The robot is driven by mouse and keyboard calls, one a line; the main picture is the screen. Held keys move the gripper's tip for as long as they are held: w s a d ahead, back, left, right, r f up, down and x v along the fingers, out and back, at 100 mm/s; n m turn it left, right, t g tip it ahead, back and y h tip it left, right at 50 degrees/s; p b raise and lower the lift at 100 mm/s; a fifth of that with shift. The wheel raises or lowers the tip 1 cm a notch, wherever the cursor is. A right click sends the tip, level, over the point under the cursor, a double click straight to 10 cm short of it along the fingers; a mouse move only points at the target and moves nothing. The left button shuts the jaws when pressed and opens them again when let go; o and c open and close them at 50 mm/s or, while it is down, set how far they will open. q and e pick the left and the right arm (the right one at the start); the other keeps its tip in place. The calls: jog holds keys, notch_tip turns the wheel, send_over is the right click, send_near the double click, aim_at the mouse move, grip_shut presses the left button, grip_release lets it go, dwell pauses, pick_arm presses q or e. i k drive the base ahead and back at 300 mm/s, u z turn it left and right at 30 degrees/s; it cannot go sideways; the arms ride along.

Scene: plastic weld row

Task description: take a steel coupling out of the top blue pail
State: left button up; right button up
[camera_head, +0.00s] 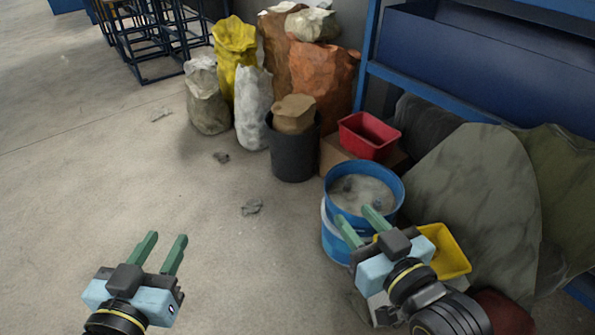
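The top blue pail (329,202) stands upright, stacked on another blue and white pail (333,243), right of the middle. Its inside looks grey-beige, with a few small dark grey pieces in it. One piece (348,185) lies toward the left, and another (377,205) lies near the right gripper's finger; I cannot tell for sure that they are steel couplings. My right gripper (356,220) is open, its green fingers apart and empty, overlapping the pail's near rim in the picture. My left gripper (167,238) is open and empty over bare floor at the lower left.
A red bin (368,136) sits on a cardboard box behind the pail. A yellow bin (445,252) is right of it, beside a large grey-green draped heap (475,200). A dark bin (293,155) and several sacks stand behind. The floor at left is mostly clear.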

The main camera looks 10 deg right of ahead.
aim_at(347, 187)
jog(key=u, duration=0.3)
jog(key=i, duration=1.05)
jog(key=z, duration=0.75)
jog(key=i, duration=0.55)
jog(key=z, duration=0.5)
